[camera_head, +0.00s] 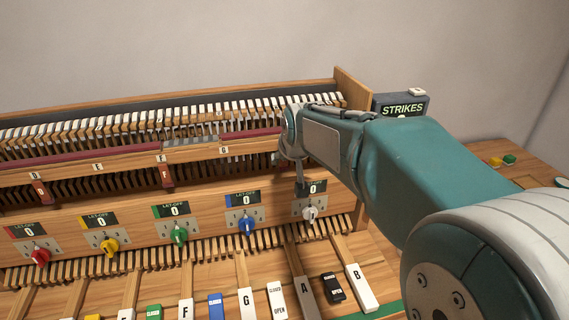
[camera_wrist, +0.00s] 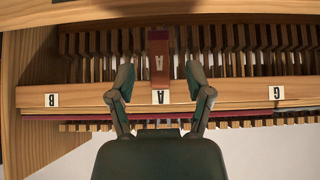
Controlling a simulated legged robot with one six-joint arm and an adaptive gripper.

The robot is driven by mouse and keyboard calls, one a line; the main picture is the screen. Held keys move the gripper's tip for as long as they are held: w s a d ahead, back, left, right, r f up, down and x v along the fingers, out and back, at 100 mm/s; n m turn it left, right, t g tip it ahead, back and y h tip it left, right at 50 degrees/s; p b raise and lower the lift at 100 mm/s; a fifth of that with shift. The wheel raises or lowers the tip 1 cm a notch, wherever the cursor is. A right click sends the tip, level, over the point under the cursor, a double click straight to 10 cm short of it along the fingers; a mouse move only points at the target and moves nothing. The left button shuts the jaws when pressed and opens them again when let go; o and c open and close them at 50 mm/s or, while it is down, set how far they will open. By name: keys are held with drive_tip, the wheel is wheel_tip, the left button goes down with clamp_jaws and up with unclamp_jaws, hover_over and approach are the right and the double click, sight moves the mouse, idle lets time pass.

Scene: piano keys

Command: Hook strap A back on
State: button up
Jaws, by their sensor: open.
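Similar tabs hang at D (camera_head: 40,190) and F (camera_head: 166,176). Below is a panel with several coloured knobs, including a blue knob (camera_head: 247,226) and a white knob (camera_head: 310,214) close under my gripper. A STRIKES box (camera_head: 400,106) stands behind my arm.

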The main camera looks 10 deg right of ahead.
drive_tip(key=v, duration=0.7)
